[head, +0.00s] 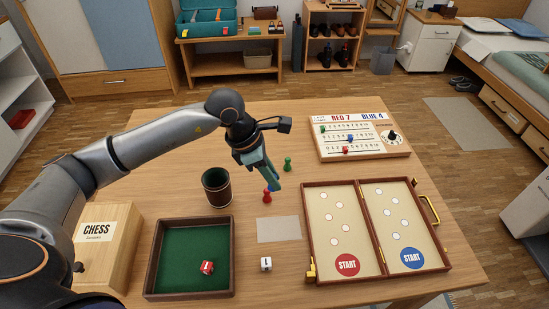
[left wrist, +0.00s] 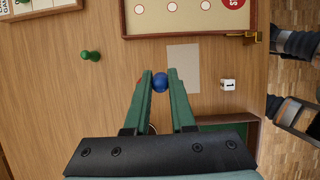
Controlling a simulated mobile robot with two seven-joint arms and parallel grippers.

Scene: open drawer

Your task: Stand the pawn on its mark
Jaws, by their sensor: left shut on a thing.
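My left gripper (head: 272,184) is over the table, pointing down, shut on a blue pawn (left wrist: 160,83). Its round blue head shows between the fingertips in the left wrist view; the fingers hide most of the rest. A red pawn (head: 266,196) stands close beside the fingers; only a sliver of red shows in the left wrist view. A green pawn (head: 287,164) stands farther back, apart from the gripper. The open game board (head: 376,188) has several white spots, a red START disc (head: 347,265) and a blue START disc (head: 412,258). My right gripper is not in view.
A pale rectangle (head: 278,229) lies in front of the gripper, with a white die (head: 266,264) nearby. A dark cup (head: 217,188), a green-lined tray (head: 160,280) with a red die, and a CHESS box (head: 120,240) stand left. A scoreboard (head: 365,152) stands back right.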

